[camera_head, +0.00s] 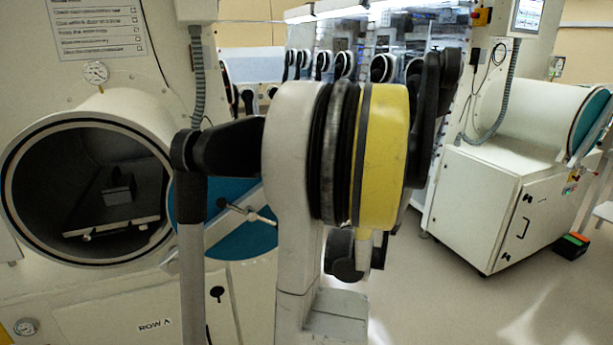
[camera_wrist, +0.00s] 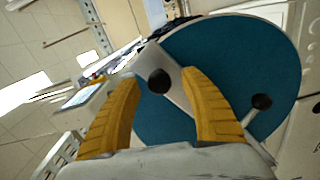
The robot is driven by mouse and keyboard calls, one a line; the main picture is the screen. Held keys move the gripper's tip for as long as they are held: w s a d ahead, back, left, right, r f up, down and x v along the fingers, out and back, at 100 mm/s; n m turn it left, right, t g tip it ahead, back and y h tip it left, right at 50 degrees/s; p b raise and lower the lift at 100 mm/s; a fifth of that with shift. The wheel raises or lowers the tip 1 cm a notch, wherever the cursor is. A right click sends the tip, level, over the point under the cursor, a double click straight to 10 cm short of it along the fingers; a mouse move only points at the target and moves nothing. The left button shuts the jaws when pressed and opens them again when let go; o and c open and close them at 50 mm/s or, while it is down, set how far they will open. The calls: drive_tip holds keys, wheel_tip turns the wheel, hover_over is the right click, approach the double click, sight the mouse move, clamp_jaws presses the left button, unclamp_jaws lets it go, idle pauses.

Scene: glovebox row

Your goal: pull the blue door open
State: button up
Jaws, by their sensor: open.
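The blue door (camera_head: 245,240) is a round disc beside the left chamber, partly hidden behind my arm in the head view. It stands swung away from the chamber opening (camera_head: 90,190), whose dark inside shows. A metal bar handle (camera_head: 248,213) crosses its face. In the wrist view a blue disc (camera_wrist: 225,55) fills the right half, with a pale bar and two black knobs (camera_wrist: 262,101). My gripper (camera_wrist: 160,78) is open, its yellow fingers in front of the disc and one knob between their tips. Contact cannot be told. The gripper is not clearly visible in the head view.
A tray (camera_head: 110,225) with a dark block lies inside the left chamber. A white cabinet (camera_head: 495,210) on the right carries another chamber with a blue end (camera_head: 588,122). A small dark box (camera_head: 571,246) sits on the floor. Floor between the cabinets is clear.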

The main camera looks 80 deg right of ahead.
drive_tip(key=v, duration=1)
drive_tip(key=shift+s+a, duration=0.25)
drive_tip(key=shift+a, duration=0.05)
